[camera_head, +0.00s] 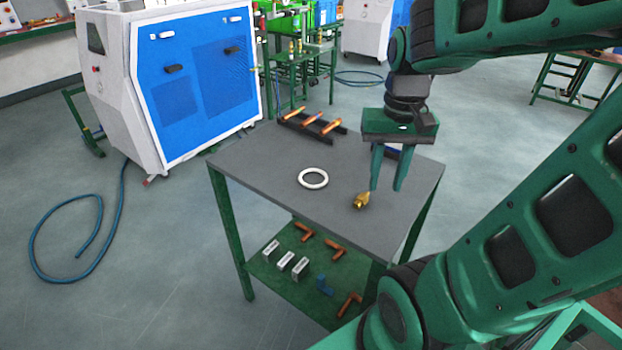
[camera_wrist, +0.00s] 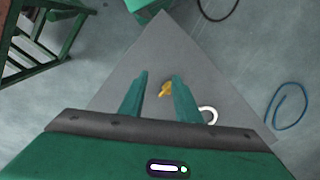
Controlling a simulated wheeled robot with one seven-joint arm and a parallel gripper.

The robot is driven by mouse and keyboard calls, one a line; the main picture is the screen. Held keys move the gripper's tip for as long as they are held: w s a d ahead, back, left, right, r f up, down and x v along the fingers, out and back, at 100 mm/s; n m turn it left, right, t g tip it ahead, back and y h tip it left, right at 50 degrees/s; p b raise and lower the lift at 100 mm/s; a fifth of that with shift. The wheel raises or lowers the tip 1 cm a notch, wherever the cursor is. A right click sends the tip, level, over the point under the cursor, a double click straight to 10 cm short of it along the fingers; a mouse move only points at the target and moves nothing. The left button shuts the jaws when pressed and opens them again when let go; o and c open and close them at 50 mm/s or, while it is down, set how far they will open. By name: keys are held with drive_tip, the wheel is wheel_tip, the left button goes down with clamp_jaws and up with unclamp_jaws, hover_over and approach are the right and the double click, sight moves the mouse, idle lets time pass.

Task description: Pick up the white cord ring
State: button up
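The white cord ring (camera_head: 313,178) lies flat on the grey table top (camera_head: 262,160), left of the middle of the table in the head view. In the wrist view the ring (camera_wrist: 209,114) shows just right of the right finger, which hides part of it. My gripper (camera_head: 385,187) is open and empty, pointing down above the right side of the table, to the right of the ring. In the wrist view the fingers (camera_wrist: 156,78) stand apart with nothing held between them.
A brass fitting (camera_head: 361,200) lies between the ring and my gripper. A dark rack with copper-coloured pieces (camera_head: 311,119) sits at the table's back. The lower shelf (camera_head: 275,285) holds several parts. A blue and white machine (camera_head: 190,80) stands behind left. A blue hose (camera_head: 85,275) lies on the floor.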

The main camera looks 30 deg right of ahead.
hover_over(325, 178)
drive_tip(key=s, duration=0.1)
drive_tip(key=shift+m+y, duration=0.3)
drive_tip(key=shift+m, duration=0.1)
drive_tip(key=f, duration=0.6)
drive_tip(key=w+f, duration=0.1)
drive_tip(key=f, duration=0.2)
drive_tip(key=shift+f, duration=0.4)
clamp_jaws()
